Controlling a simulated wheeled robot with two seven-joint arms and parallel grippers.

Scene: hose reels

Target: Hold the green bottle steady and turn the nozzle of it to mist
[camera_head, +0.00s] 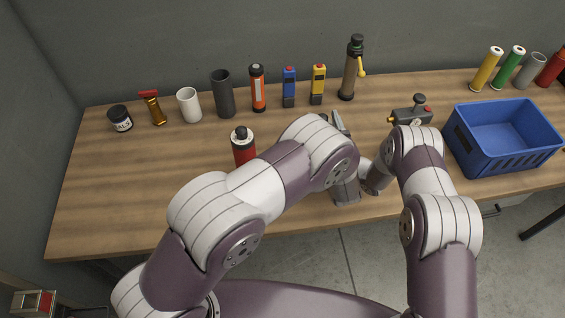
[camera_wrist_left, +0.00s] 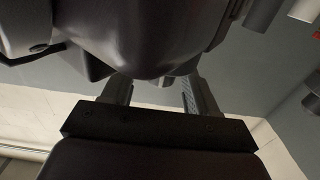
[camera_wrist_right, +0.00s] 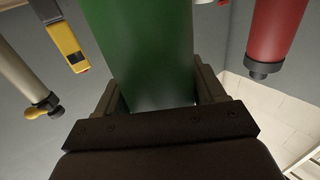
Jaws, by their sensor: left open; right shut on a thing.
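The green bottle (camera_wrist_right: 140,50) stands between the fingers of my right gripper (camera_wrist_right: 155,92), which is shut on its body. In the head view, my left arm hides the bottle. My left gripper (camera_head: 336,122) is open; its fingers also show in the left wrist view (camera_wrist_left: 157,88). A large dark rounded part (camera_wrist_left: 150,40) lies close in front of them, overlapping the space between the fingers. It looks like the bottle's nozzle head, but I cannot make out the nozzle's setting or whether a finger touches it.
A red bottle (camera_head: 243,152) stands left of my left forearm. A row of cups and tools, with a black cup (camera_head: 222,95) and a yellow tool (camera_head: 318,85), lines the back. A blue crate (camera_head: 515,155) is at right. The table's left front is clear.

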